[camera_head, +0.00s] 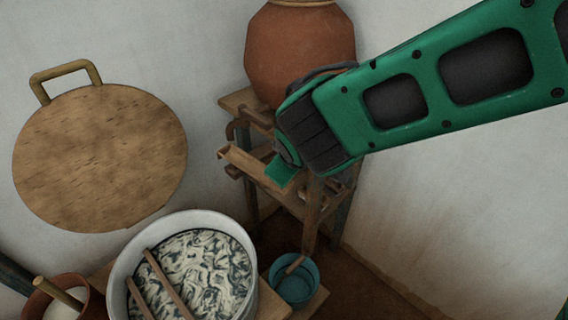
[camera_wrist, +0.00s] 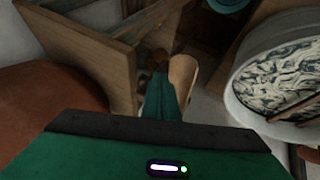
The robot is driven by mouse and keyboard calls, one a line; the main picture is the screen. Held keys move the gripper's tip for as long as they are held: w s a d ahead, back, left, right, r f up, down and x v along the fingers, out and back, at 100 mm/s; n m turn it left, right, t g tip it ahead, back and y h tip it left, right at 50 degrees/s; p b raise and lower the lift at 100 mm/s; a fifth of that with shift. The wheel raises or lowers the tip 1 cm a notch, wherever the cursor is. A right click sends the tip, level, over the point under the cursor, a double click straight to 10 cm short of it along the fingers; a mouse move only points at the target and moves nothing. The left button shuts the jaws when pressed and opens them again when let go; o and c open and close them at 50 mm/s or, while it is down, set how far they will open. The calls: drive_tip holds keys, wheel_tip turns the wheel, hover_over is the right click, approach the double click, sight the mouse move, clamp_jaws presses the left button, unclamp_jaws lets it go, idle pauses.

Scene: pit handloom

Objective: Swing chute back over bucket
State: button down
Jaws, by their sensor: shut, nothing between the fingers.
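The chute (camera_head: 243,160) is a narrow wooden trough on the wooden stand under the clay pot, pointing left in the head view. Its end falls left of the teal bucket (camera_head: 296,288), which sits low on the right. My gripper (camera_head: 282,170) is shut and empty, its green fingertips at the chute's right part. In the wrist view the shut fingers (camera_wrist: 160,100) are close beside a rounded wooden piece (camera_wrist: 183,75), which looks like the chute; I cannot tell whether they touch. The bucket shows at the top edge of the wrist view (camera_wrist: 228,4). My wrist hides the chute's inner end.
A large clay pot (camera_head: 300,50) stands on the wooden stand (camera_head: 238,100) behind my arm. A pale tub (camera_head: 120,262) of marbled liquid with sticks across it stands left of the bucket. A round wooden board (camera_head: 100,155) hangs on the wall. Floor right of the bucket is clear.

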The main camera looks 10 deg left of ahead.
drive_tip(key=d+f+v, duration=0.1)
drive_tip(key=d+v, duration=0.1)
drive_tip(key=v, duration=1)
drive_tip(key=shift+s, duration=0.4)
drive_tip(key=shift+d, duration=0.1)
drive_tip(key=w+d+f+m+g+h, duration=0.15)
drive_tip(key=d+m, duration=0.35)
drive_tip(key=d, duration=1)
drive_tip(key=w+d+f+m+g+h, duration=0.1)
drive_tip(key=w+d+m+g+h, duration=0.2)
drive_tip(key=d, duration=1.2)
drive_tip(key=s+d+f+m+g+y, duration=0.2)
drive_tip(key=s+d+m, duration=0.9)
drive_tip(key=s+d, duration=0.5)
drive_tip(key=s, duration=0.2)
drive_tip(key=shift+s+d, duration=0.3)
drive_tip(key=shift+g+y, duration=0.25)
